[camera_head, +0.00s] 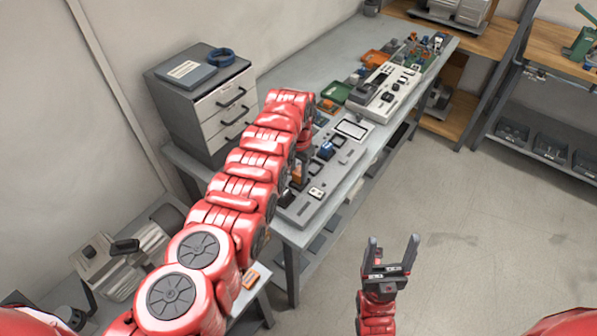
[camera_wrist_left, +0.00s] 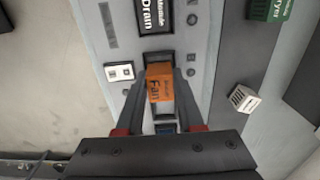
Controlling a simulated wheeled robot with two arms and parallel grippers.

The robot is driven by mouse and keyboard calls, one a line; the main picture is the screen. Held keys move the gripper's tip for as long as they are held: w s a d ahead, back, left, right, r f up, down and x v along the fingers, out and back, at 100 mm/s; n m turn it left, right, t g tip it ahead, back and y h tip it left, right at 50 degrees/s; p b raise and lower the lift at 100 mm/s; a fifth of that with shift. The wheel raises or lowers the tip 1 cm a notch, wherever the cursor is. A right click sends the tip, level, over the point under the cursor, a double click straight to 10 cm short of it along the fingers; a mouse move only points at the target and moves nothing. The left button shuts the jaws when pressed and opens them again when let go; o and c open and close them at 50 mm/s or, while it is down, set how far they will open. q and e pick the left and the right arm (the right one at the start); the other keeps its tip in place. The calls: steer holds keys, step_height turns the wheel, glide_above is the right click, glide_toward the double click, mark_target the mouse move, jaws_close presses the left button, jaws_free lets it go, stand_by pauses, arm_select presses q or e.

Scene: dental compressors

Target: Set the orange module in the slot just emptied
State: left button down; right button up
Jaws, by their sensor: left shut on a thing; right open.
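The orange module (camera_wrist_left: 160,86), labelled "Fan", is between the two fingers of my left gripper (camera_wrist_left: 161,84) in the left wrist view. The gripper is shut on it, over the grey panel (camera_wrist_left: 113,50). A dark recess (camera_wrist_left: 157,57) shows at the module's far edge; I cannot tell whether the module is inside it or above it. In the head view the module (camera_head: 297,173) is a small orange patch beside my left arm, which hides much of that gripper. My right gripper (camera_head: 390,255) is open and empty, over the floor in front of the bench.
A "Drain" module (camera_wrist_left: 155,16) sits in the panel beyond the recess, and a white switch plate (camera_wrist_left: 119,72) lies left of it. A green module (camera_wrist_left: 268,10) and a small white block (camera_wrist_left: 243,98) are to the right. A drawer cabinet (camera_head: 205,100) stands at the back left.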

arm_select(q)
steer(key=shift+f, duration=0.1)
stand_by(0.3)
steer(key=shift+f+b, duration=0.55)
steer(key=shift+b, duration=0.05)
steer(key=shift+f, duration=0.25)
stand_by(0.3)
steer(key=shift+c, duration=0.7)
jaws_free()
steer(key=shift+r, duration=0.1)
